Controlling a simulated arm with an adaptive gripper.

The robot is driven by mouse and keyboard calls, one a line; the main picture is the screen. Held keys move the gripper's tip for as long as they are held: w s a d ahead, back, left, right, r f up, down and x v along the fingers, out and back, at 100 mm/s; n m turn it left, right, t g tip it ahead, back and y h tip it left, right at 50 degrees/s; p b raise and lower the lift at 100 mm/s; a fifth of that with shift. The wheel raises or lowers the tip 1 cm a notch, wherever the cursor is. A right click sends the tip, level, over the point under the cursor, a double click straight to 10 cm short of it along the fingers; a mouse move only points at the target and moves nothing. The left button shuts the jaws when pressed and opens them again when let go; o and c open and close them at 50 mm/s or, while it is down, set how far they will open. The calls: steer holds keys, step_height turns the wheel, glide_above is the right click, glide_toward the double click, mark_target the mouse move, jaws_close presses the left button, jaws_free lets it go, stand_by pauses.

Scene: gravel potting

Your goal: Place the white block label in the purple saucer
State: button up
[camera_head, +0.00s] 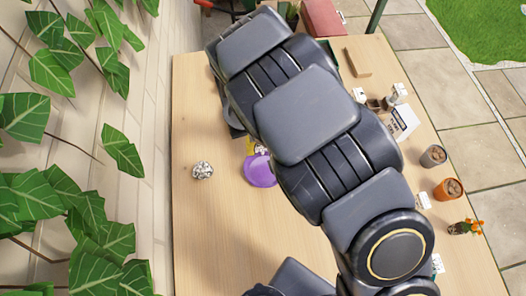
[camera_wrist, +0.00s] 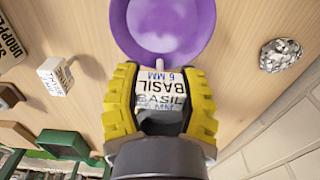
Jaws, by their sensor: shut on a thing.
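The white block label (camera_wrist: 160,88), printed "BASIL 6 MM", is between the yellow-and-black fingers of my gripper (camera_wrist: 161,78) in the wrist view. My gripper is shut on it. The purple saucer (camera_wrist: 127,36) lies just beyond the fingertips, and the block's far end overlaps its near rim in the picture. I cannot tell the block's height above the saucer. In the head view the purple saucer (camera_head: 259,173) shows left of my arm, which hides part of it. Only a bit of yellow finger (camera_head: 250,146) shows there.
A silvery stone lump (camera_wrist: 281,54) lies right of the saucer in the wrist view. Another white block (camera_wrist: 57,75) stands at left, near a green-edged container (camera_wrist: 64,145). Pots (camera_head: 433,156) and cards line the table's right side. The table's left part (camera_head: 200,225) is mostly clear.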

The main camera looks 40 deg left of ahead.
steer(key=shift+f, duration=1.45)
steer(key=shift+f, duration=0.15)
steer(key=o, duration=0.9)
steer(key=shift+c, duration=0.2)
